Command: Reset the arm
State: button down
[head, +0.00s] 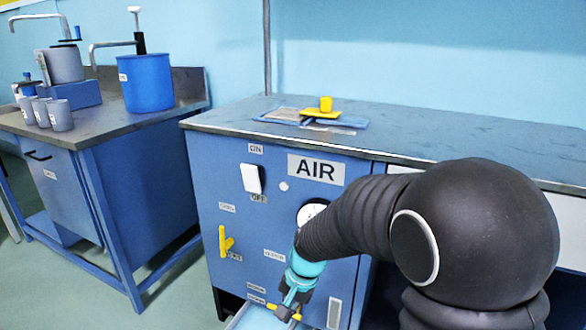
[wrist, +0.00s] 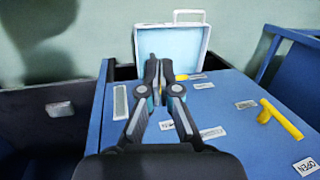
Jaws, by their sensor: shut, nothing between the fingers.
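My arm, in black sleeving with a turquoise wrist, reaches down across the right of the head view. My gripper (head: 288,311) hangs low in front of the blue cabinet marked AIR (head: 235,190). In the wrist view my gripper (wrist: 158,70) shows its two dark fingers together, with nothing between them. A small yellow part (wrist: 182,77) shows just right of the fingertips; whether they touch it I cannot tell. My arm partly covers a round gauge (head: 309,212) on the cabinet.
A yellow handle (head: 226,242) and a white switch (head: 251,178) stick out from the cabinet front. A light-blue, white-rimmed container (wrist: 172,50) lies beyond the fingers. Pads with a yellow piece (head: 326,104) lie on the worktop. A bench at left holds a blue pot (head: 146,84) and cups.

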jog(key=s+d+r+n+t+h, duration=0.3)
jog(key=s+d+r+n+t, duration=0.1)
jog(key=s+d+r, duration=1.2)
jog(key=s+d+t, duration=0.1)
jog(key=s, duration=0.1)
jog(key=shift+s+r, duration=0.3)
jog(key=shift+r, duration=0.1)
